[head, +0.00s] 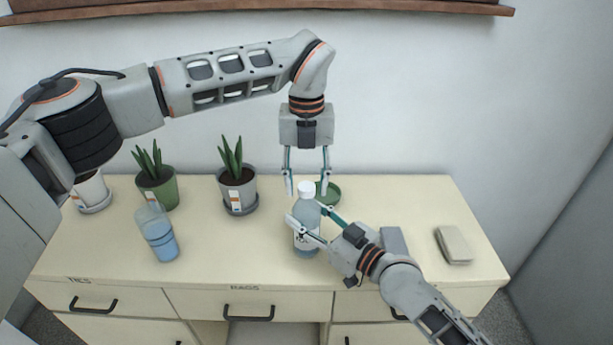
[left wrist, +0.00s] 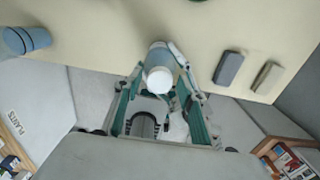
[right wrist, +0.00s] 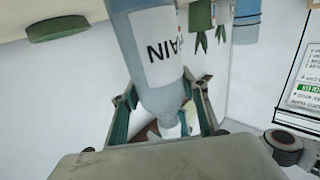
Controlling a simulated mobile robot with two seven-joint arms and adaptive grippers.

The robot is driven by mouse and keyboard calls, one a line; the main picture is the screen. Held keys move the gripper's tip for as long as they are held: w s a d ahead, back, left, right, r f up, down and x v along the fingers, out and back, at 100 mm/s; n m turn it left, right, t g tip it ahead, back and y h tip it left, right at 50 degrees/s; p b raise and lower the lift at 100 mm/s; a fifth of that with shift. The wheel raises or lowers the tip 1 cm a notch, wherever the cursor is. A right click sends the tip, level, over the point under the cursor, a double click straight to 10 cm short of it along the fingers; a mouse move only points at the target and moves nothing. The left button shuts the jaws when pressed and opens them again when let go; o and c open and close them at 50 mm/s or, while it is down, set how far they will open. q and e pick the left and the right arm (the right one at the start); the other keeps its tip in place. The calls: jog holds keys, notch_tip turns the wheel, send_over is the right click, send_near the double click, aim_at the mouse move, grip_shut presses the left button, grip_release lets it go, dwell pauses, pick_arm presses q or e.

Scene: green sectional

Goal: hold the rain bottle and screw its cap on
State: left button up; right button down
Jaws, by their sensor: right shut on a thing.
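The rain bottle (head: 307,222) stands upright on the table, pale blue with a white label reading "RAIN" in the right wrist view (right wrist: 158,48). Its white cap (head: 306,188) sits at the top of the neck; it also shows in the left wrist view (left wrist: 159,80). I cannot tell how tightly it is seated. My right gripper (head: 312,222) is shut on the bottle's body from the front right. My left gripper (head: 307,188) points down from above, open, with one finger on each side of the cap and gaps visible.
A green saucer (head: 328,192) lies just behind the bottle. Potted plants (head: 238,185) stand along the back left. A blue tumbler (head: 158,234) is at the left. A grey block (head: 393,241) and a beige block (head: 454,245) lie at the right.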

pick_arm(q)
grip_shut()
jog(key=shift+o, duration=0.7)
grip_release()
jog(key=shift+r, duration=0.1)
notch_tip(320, 180, up, 12)
